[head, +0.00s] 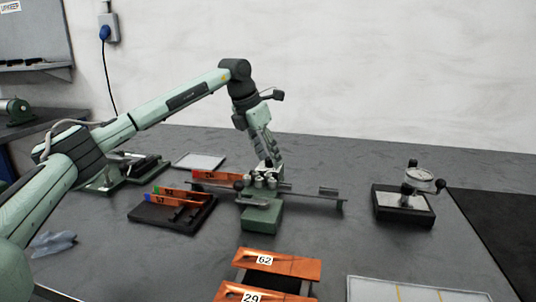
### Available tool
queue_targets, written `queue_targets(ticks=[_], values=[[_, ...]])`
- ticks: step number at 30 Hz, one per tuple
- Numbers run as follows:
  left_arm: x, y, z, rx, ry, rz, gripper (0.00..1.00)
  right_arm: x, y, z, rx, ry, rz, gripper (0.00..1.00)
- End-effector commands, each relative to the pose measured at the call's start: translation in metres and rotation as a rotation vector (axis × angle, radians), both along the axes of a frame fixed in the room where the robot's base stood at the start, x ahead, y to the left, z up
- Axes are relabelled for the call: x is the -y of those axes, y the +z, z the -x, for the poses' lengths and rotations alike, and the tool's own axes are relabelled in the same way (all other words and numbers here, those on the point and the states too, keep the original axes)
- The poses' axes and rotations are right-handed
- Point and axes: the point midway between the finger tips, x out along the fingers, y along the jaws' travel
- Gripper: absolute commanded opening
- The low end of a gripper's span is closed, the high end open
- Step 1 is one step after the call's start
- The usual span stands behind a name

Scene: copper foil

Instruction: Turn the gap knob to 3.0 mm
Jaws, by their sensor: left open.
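My left gripper (267,164) reaches in from the left and points down at the middle of the table. It is open, and its fingertips are at the top of a green bench device (262,217) with a long metal rail. Small knobs sit on top of this device, partly hidden by the fingers. I cannot tell whether the fingers touch a knob, nor which knob is the gap knob. No gap scale or 3.0 mm mark is readable. My right gripper is not in view.
A black rack (150,213) with coloured numbered strips stands left of the device. Orange numbered pieces (290,263) lie in front. A dark device with a round dial (402,206) stands at right. A pale tray (415,290) is at front right. Table between device and dial is clear.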

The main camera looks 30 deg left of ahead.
Motion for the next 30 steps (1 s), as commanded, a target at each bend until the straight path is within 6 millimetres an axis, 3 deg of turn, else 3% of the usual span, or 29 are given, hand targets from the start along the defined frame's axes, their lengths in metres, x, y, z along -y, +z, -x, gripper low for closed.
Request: queue_targets(ticks=[8,18,30], values=[[0.0004,-0.002,-0.0007,0.0,0.0,0.0,0.44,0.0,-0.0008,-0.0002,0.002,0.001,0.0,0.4],[0.0005,-0.0018,-0.0006,0.0,0.0,0.0,0.01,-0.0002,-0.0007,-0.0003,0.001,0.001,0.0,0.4],[-0.0004,-0.0017,-0.0012,0.0,-0.131,0.001,0.0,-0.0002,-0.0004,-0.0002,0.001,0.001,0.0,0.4]])
